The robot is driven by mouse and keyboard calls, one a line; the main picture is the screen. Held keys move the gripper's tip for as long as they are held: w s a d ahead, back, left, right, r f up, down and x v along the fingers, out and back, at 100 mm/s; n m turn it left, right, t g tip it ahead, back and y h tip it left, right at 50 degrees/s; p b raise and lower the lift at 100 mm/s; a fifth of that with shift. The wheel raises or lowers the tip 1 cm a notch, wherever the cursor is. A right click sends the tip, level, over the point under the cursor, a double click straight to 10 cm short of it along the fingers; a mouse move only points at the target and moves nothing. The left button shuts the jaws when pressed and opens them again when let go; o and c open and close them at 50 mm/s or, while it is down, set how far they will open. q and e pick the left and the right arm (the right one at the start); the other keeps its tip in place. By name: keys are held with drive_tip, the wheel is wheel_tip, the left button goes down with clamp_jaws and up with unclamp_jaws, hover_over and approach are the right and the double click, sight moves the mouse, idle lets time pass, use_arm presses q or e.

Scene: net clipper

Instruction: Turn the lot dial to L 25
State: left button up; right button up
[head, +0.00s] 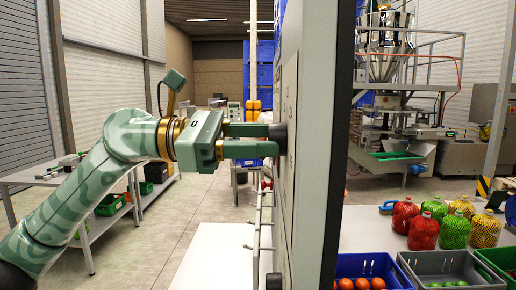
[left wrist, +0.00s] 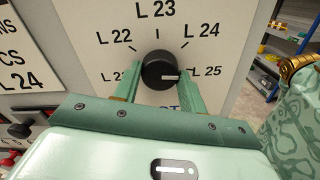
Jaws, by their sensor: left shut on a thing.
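The lot dial (left wrist: 158,70) is a round black knob on a pale panel in the left wrist view. Its white pointer mark points right, at or close to the label L 25 (left wrist: 207,71). Labels L 22, L 23 and L 24 arc above it, and one at the left is partly hidden. My left gripper (left wrist: 160,84) is shut on the dial, with one green finger on each side. In the head view my left gripper (head: 268,140) reaches the dial (head: 279,138) on the panel's side face, seen nearly edge-on. My right gripper is not in view.
The tall machine panel (head: 314,120) fills the middle of the head view. Another black knob (left wrist: 20,130) sits at the lower left of the panel. Crates (head: 372,268) with red and green produce and several net bags (head: 424,230) stand at right.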

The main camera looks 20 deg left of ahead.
use_arm(q)
drive_tip(key=shift+d+f+m, duration=0.1)
drive_tip(key=shift+f+m, duration=0.1)
drive_tip(key=shift+m, duration=0.2)
drive_tip(key=o, duration=0.8)
drive_tip(key=shift+o, duration=0.8)
drive_tip(key=shift+r, duration=0.1)
drive_tip(key=b+v, duration=0.3)
drive_tip(key=v, duration=1.3)
drive_tip(key=shift+a, duration=0.2)
